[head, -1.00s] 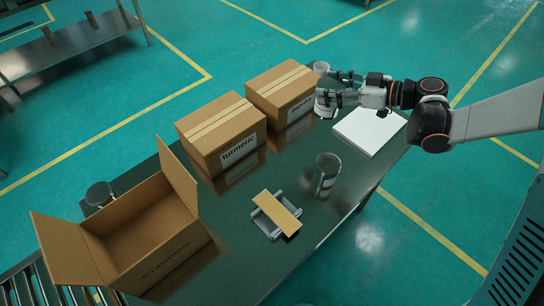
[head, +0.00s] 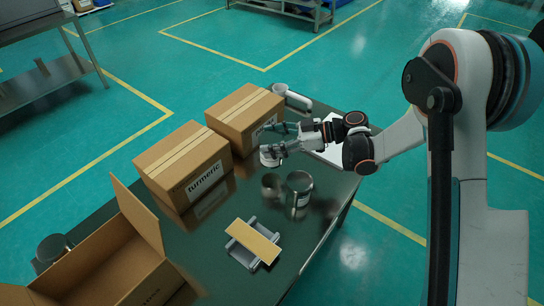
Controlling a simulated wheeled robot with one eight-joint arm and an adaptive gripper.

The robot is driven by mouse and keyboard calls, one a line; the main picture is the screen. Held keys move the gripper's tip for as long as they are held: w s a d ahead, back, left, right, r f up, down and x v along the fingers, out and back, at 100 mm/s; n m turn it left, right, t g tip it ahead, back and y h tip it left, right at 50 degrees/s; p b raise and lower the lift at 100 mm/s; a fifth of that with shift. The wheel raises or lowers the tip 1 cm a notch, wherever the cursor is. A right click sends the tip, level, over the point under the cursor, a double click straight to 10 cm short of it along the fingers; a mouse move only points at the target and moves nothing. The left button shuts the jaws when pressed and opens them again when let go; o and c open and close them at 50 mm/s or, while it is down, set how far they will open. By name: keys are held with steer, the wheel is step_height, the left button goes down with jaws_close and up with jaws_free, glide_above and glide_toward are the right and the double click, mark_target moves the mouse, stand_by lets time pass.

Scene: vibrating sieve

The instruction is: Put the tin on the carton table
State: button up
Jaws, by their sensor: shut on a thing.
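The tin (head: 270,158) is a small metal can with a pale label. My gripper (head: 277,140) is shut on it from the right, and the fingers hide its upper part. The carton table (head: 213,260) is a dark, shiny table bearing the cartons. The tin appears to be held a little above its top, with a dark reflection below it. Another tin (head: 299,188) stands upright on the table just right of that reflection. A further tin (head: 54,248) stands at the far left, behind the open carton.
Two closed cartons, one near (head: 184,170) and one far (head: 243,114), line the back edge. An open carton (head: 130,270) fills the front left. A grey holder with a tan board (head: 254,241) lies near the middle. A white pad (head: 335,154) and a white cylinder (head: 291,97) are at the far end.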

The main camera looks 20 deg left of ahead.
steer(key=shift+f+b, duration=0.85)
steer(key=shift+f, duration=1.6)
steer(key=shift+f, duration=0.1)
steer(key=o, duration=1.2)
steer(key=shift+d+r, duration=0.2)
steer(key=shift+d, duration=0.05)
steer(key=p+v, duration=0.4)
steer(key=v, duration=0.7)
steer(key=shift+d+r, duration=0.1)
steer(key=shift+d, duration=0.15)
